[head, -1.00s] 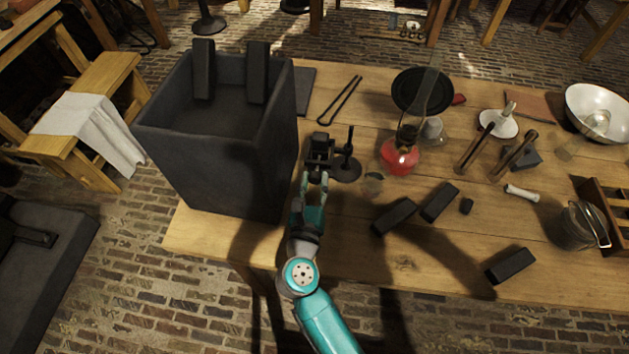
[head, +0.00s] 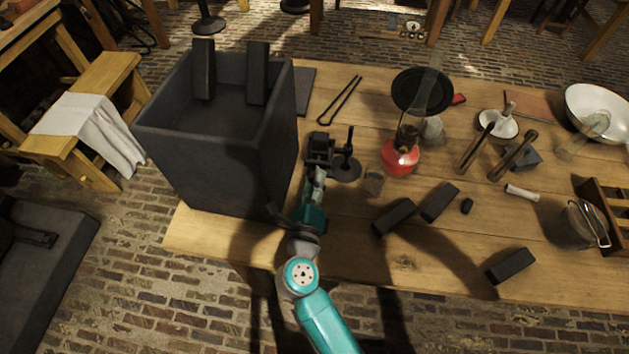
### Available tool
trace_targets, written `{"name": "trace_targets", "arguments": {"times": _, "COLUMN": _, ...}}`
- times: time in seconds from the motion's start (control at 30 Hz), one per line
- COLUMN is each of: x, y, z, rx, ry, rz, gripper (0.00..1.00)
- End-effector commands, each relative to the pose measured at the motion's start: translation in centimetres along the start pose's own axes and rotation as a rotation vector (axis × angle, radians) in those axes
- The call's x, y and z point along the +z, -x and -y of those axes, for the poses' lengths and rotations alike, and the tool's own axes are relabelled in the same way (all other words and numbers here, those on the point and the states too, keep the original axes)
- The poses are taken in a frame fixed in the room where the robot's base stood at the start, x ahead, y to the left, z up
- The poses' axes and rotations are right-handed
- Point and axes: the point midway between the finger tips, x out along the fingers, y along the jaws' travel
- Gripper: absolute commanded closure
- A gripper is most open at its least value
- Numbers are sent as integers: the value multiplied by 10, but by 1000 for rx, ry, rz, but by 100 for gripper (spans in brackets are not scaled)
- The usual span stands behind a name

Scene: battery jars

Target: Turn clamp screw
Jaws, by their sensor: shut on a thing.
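A small black clamp (head: 320,147) stands on the table, just right of the big dark box. My gripper (head: 319,174) reaches it from the near side, with its fingertips at the clamp's near face. The fingers are seen edge-on, one nearly behind the other. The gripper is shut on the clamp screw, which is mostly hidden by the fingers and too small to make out.
A black stand with an upright rod (head: 347,167) is close on the clamp's right. The tall dark box (head: 225,165) rises close on the left. A red-based lamp (head: 401,158), a small glass (head: 373,183) and black blocks (head: 439,203) are further right.

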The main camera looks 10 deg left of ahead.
Motion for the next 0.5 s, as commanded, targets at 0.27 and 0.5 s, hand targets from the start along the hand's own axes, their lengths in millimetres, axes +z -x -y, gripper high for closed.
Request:
{"name": "trace_targets", "arguments": {"times": 0.27, "x": 0, "y": 0, "z": -1, "rx": 1, "ry": 259, "rz": 1, "gripper": 100}}
{"name": "trace_targets", "arguments": {"times": 0.5, "x": 0, "y": 0, "z": -1, "rx": 1, "ry": 459, "rz": 1, "gripper": 100}}
